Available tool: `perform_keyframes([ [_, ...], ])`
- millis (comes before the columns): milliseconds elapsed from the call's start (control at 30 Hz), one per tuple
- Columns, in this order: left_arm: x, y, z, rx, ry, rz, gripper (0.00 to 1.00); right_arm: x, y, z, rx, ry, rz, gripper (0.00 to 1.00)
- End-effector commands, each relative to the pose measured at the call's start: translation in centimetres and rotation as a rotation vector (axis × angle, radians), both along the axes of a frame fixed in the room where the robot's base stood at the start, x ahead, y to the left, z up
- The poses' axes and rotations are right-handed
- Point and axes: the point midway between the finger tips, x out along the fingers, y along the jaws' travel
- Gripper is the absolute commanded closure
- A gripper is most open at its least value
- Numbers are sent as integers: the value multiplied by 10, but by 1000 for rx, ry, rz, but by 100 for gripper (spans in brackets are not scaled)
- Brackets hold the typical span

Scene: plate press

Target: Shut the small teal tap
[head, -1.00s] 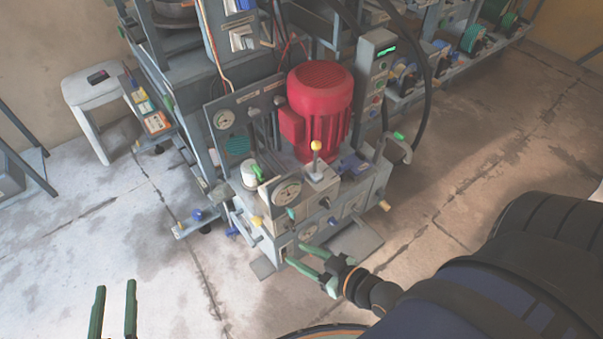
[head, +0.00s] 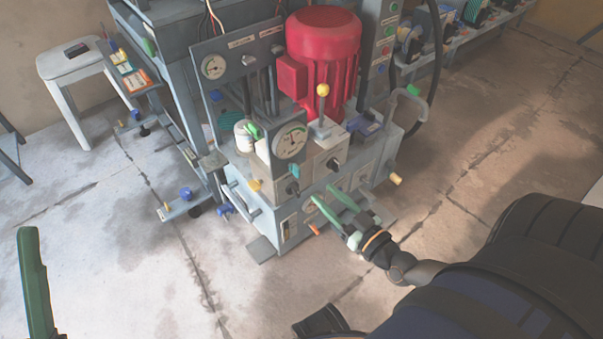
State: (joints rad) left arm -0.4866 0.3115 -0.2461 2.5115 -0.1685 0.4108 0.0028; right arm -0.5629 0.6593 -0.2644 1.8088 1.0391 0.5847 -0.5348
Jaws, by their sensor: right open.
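A small teal tap (head: 294,171) shows below the round gauge on the front of the grey machine block; its handle is too small to read its position exactly. My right gripper (head: 323,193) has two green fingers, apart and empty. In the picture its fingertips are just right of and below the tap, in front of the machine's lower front; I cannot tell whether they touch it. One green finger of my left gripper (head: 30,280) shows at the lower left edge, far from the tap; its other finger is not visible.
The gauge (head: 290,141) sits above the tap, and a yellow-balled lever (head: 323,90) stands behind. A red motor (head: 323,60) rises at the back. The floor at front left is clear.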

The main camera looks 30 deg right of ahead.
Motion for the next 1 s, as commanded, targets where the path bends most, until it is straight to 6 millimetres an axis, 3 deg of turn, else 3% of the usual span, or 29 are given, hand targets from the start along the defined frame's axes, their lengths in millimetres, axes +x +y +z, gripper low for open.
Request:
perform_keyframes([
  [200, 1, -2, -19, 5, 9, -2, 50, 48, 4, -2, 2, -6, -1, 56],
  [433, 1, -3, -28, 15, 11, 2, 50, 83, 7, -2, 1, -2, -1, 56],
  [600, 2, -3, -31, 18, 11, 2, 50, 95, 8, -1, 1, 0, 0, 56],
  [933, 2, -4, -31, 19, 13, 3, 50, 98, 8, -1, 1, 1, 0, 56],
  [1000, 2, -4, -31, 19, 13, 3, 50, 98, 8, -1, 1, 1, 0, 64],
])
